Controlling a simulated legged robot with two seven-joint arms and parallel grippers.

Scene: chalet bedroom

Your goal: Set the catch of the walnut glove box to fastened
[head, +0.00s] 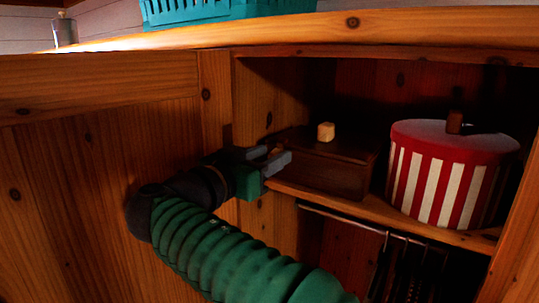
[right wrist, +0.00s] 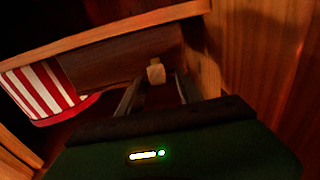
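The walnut glove box (head: 325,165) is a dark brown box on the cupboard shelf, with a small cream block (head: 326,131) on its top. In the right wrist view, which is turned over, the box (right wrist: 120,62) lies ahead and the cream block (right wrist: 155,72) shows between the fingers. My right gripper (head: 271,157) is open at the left end of the box, its fingers apart with nothing clearly held. I cannot make out the catch or its setting; shadow and the gripper cover the box's left end. My left gripper is out of view.
A red-and-white striped round box (head: 440,185) stands to the right on the same shelf (head: 375,208). A rail with dark hangers (head: 385,235) is below. A cupboard upright (head: 217,105) is close to my right gripper. A teal basket (head: 215,12) sits on top.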

